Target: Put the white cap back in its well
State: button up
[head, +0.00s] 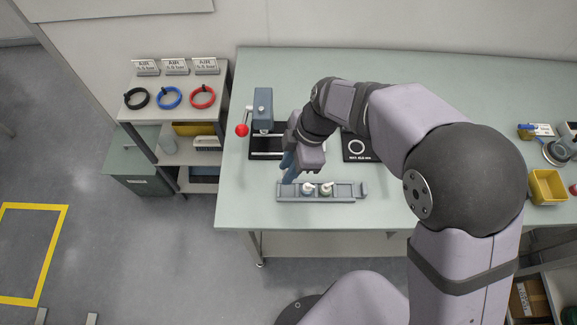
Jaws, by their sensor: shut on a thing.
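A grey rack (345,198) with a row of wells lies near the front edge of the table. My gripper (287,172) has blue fingers, tilted and pointing down over the rack's left end. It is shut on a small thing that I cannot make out. I cannot tell whether that thing touches the rack.
A press (263,108) with a red-knobbed lever stands behind my gripper. A black plate (353,156) with a pale ring lies to its right, partly behind my arm. A shelf with several coloured rings (169,97) stands left. The table's front left corner (240,205) is clear.

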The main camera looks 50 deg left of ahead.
jog(key=shift+f, duration=0.2)
jog(key=shift+f+b, duration=1.3)
jog(key=shift+f, duration=0.75)
jog(key=shift+f+b, duration=1.1)
jog(key=shift+b, duration=0.1)
jog(key=shift+f+b, duration=0.3)
jog(key=shift+b, duration=0.25)
jog(key=shift+f+b, duration=0.25)
jog(key=shift+b, duration=0.1)
jog(key=shift+f, duration=0.1)
jog(key=o, duration=0.8)
